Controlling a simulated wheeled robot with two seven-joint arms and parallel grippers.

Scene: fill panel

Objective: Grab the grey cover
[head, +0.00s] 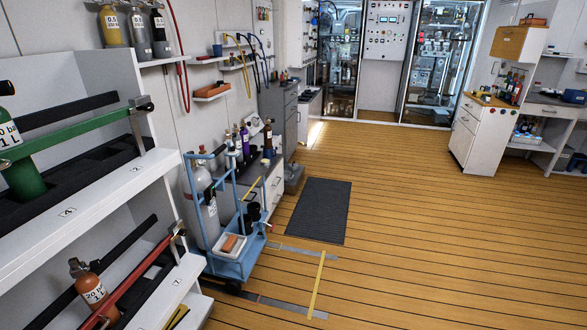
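I cannot single out a grey cover in the head view. A dark grey mat (320,210) lies flat on the wooden floor right of the trolley. Neither of my grippers is in view.
White shelving (90,207) at the left holds a green cylinder (22,172) behind a green bar and an orange-brown cylinder (93,290) behind a red bar. A white cabinet (480,132) stands at the back right. The wooden floor (430,220) at centre right is clear.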

